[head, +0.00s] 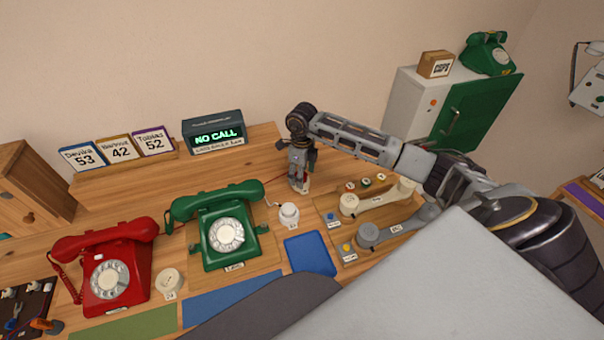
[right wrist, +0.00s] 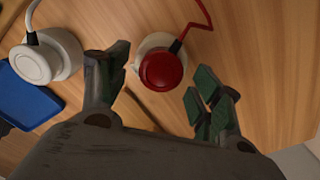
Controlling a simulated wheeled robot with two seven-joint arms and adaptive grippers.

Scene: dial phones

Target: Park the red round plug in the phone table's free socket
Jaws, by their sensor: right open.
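The red round plug (right wrist: 163,70) shows in the right wrist view, with a white round socket (right wrist: 152,42) partly visible behind it and a red cord running up from it. My right gripper (right wrist: 158,90) is open, its fingers on either side of the plug and apart from it. In the head view the right gripper (head: 300,184) points down at the table behind the white plug, and it mostly hides the red plug. A cream round socket (head: 168,281) beside the red phone has no plug in it. My left gripper is not in view.
A white plug (right wrist: 40,60) in its socket stands close left of the gripper; it also shows in the head view (head: 289,213). The green phone (head: 218,229), red phone (head: 106,268), blue pad (head: 310,254) and switch board (head: 335,207) surround it.

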